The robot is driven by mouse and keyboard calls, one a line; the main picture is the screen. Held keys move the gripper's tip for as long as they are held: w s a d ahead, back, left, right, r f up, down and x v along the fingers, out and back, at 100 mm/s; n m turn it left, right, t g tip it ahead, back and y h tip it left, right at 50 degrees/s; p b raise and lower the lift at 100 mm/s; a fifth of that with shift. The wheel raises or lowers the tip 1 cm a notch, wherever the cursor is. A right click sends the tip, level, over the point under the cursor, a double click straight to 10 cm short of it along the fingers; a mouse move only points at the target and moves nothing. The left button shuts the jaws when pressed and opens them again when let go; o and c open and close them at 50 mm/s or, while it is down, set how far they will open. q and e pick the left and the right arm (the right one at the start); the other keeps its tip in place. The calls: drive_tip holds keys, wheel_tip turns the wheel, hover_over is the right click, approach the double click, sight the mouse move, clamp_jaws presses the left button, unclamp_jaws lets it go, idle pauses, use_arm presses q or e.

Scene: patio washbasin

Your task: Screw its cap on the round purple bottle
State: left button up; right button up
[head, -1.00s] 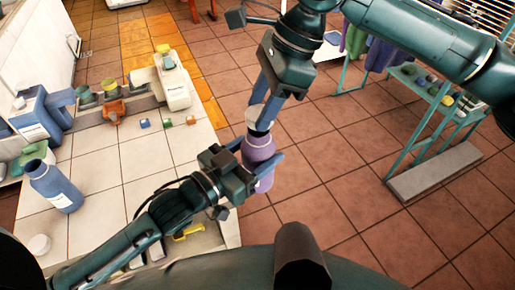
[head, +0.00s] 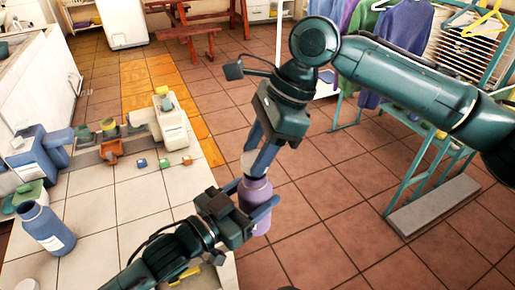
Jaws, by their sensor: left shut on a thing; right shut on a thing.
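The round purple bottle (head: 256,197) is upright, held off the counter over the floor. My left gripper (head: 258,203) is shut around its body from the left. My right gripper (head: 257,158) comes from above and is shut on a whitish cap (head: 249,163). The cap is at the bottle's mouth; the fingers partly hide it, and I cannot tell whether it is seated or threaded.
The tiled counter (head: 105,210) is at left, with an open blue bottle (head: 46,228), a white cap (head: 29,284), a blue container (head: 35,150), several small blocks and a white dispenser (head: 172,125). A green rack (head: 430,160) stands right. Floor between is clear.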

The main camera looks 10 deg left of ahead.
drive_tip(key=shift+f, duration=0.8)
drive_tip(key=shift+f, duration=0.5)
drive_tip(key=shift+m+t, duration=0.7)
drive_tip(key=shift+m, duration=0.9)
drive_tip(key=o, duration=0.9)
drive_tip(key=shift+r, duration=2.2)
